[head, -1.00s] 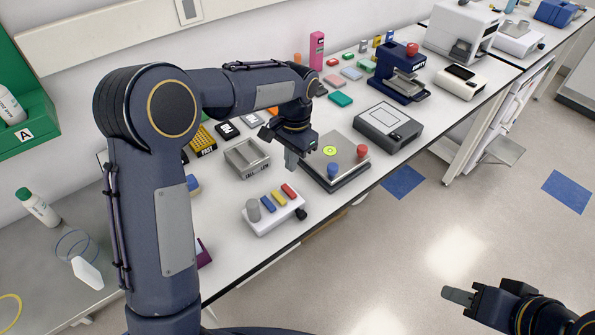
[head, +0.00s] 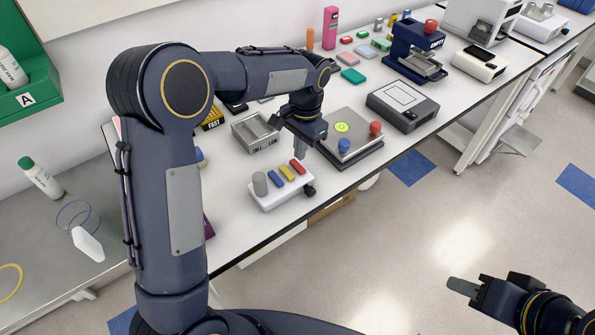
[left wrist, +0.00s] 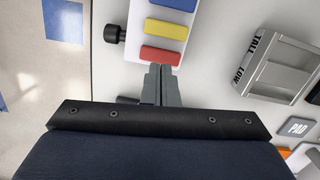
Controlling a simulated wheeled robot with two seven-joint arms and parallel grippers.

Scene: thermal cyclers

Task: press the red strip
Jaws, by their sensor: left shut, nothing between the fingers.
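The red strip (head: 298,167) is the end one of three coloured strips on a small white device (head: 283,193), on the side near my left gripper. In the left wrist view the red strip (left wrist: 160,56) lies just beyond the fingertips. My left gripper (head: 300,152) is shut and empty, its fingers pointing down just behind the red strip in the head view. In the left wrist view its fingertips (left wrist: 160,68) appear close to the strip's edge; whether they touch cannot be told. My right gripper (head: 463,287) is over the floor at lower right, far from the device; its fingers look closed together.
Yellow (head: 286,173) and blue (head: 273,179) strips and a grey cylinder (head: 260,184) share the white device, with a black knob (head: 309,191) at its side. A grey tray (head: 255,132) and a plate with red and blue knobs (head: 352,139) stand close behind.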

